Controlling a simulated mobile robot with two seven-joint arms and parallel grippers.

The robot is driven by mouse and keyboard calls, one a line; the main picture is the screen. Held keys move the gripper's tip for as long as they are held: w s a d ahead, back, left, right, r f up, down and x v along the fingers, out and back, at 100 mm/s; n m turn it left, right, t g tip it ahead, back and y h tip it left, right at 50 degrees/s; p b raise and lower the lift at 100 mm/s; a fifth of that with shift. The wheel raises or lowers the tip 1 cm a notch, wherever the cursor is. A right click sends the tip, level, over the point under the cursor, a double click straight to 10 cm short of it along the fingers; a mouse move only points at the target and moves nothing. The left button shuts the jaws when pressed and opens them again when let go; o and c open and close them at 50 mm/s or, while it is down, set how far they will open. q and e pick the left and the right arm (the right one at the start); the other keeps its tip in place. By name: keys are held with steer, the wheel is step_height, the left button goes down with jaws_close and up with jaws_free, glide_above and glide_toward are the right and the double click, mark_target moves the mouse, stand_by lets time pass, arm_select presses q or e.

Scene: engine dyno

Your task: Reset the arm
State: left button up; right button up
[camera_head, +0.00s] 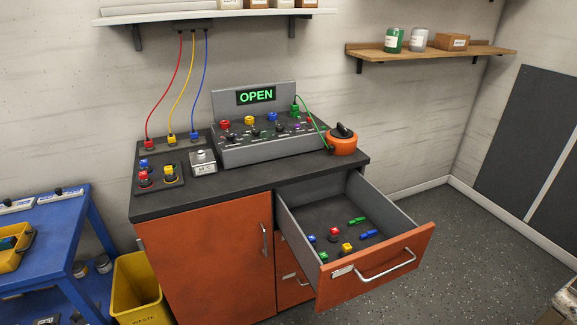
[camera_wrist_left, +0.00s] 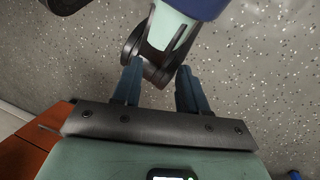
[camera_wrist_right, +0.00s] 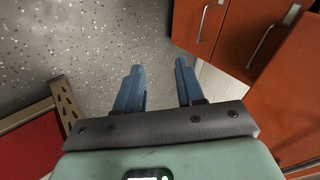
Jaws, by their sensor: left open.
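My left gripper (camera_wrist_left: 157,82) shows in the left wrist view. Its two blue fingers stand apart with nothing held between them. A dark and pale green arm link of mine lies just beyond the fingertips, over the speckled floor. My right gripper (camera_wrist_right: 160,80) shows in the right wrist view, its blue fingers apart and empty above the floor. Neither gripper shows in the head view, so their places relative to the bench cannot be told from there.
An orange cabinet (camera_head: 205,262) carries a console (camera_head: 262,145) reading OPEN and an orange round device (camera_head: 342,142). Its drawer (camera_head: 375,268) is pulled out with several coloured connectors inside. A blue table (camera_head: 62,235) and yellow waste bin (camera_head: 140,290) stand left.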

steer(key=s+a+f+n+g+y, duration=0.1)
steer(key=s+a+f+n+g, duration=0.25)
steer(key=s+f, duration=0.4)
steer(key=s+a+f+n+g+y, duration=0.1)
steer(key=s+a+f+n+g, duration=0.3)
steer(key=s, duration=0.6)
arm_select(q)
step_height(320, 180, up, 14)
steer(key=s+g+p, duration=0.1)
steer(key=p, duration=1.3)
steer(key=shift+d+p, duration=0.3)
steer(key=shift+d, duration=0.05)
arm_select(e)
step_height(320, 180, up, 12)
steer(key=s+a+g, duration=0.1)
steer(key=a, duration=0.1)
steer(key=shift+s+r, duration=0.2)
steer(key=shift+s, duration=0.15)
